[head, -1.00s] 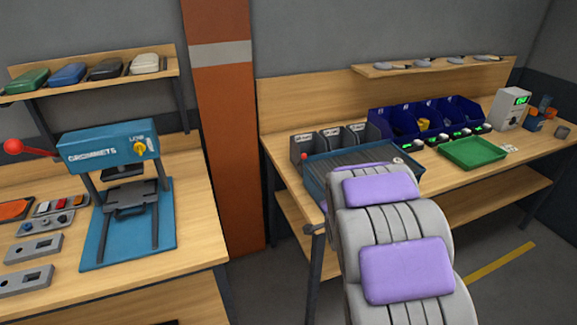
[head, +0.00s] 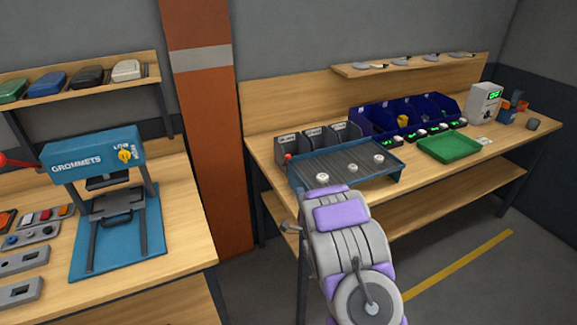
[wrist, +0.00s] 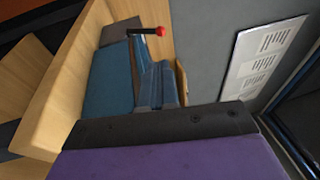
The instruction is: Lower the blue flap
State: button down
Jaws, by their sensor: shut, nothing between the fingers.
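The slat conveyor (head: 340,176) lies on the right bench, with grey slats in a blue frame and white discs on it. A red knob (head: 288,157) stands at its left end. The wrist view is rolled; it shows a red knob on a black lever (wrist: 160,31) beside blue panels (wrist: 108,82). I cannot tell which panel is the blue flap or how it is tilted. My gripper (wrist: 165,128), purple and black, fills the bottom of the wrist view, shut and empty. In the head view my arm hides the conveyor's near left area.
A green tray (head: 450,147) and blue bins (head: 405,118) stand right of the conveyor. Grey bins (head: 310,145) stand behind it. A shelf (head: 415,65) hangs above the bench. A blue grommet press (head: 95,160) is on the left bench. An orange pillar (head: 207,130) stands between the benches.

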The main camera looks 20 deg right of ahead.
jog(key=shift+w, duration=0.15)
jog(key=b+x, duration=0.3)
jog(key=x, duration=1)
jog(key=shift+w+b, duration=0.35)
jog(key=shift+d+r, duration=0.1)
jog(key=shift+r, duration=0.1)
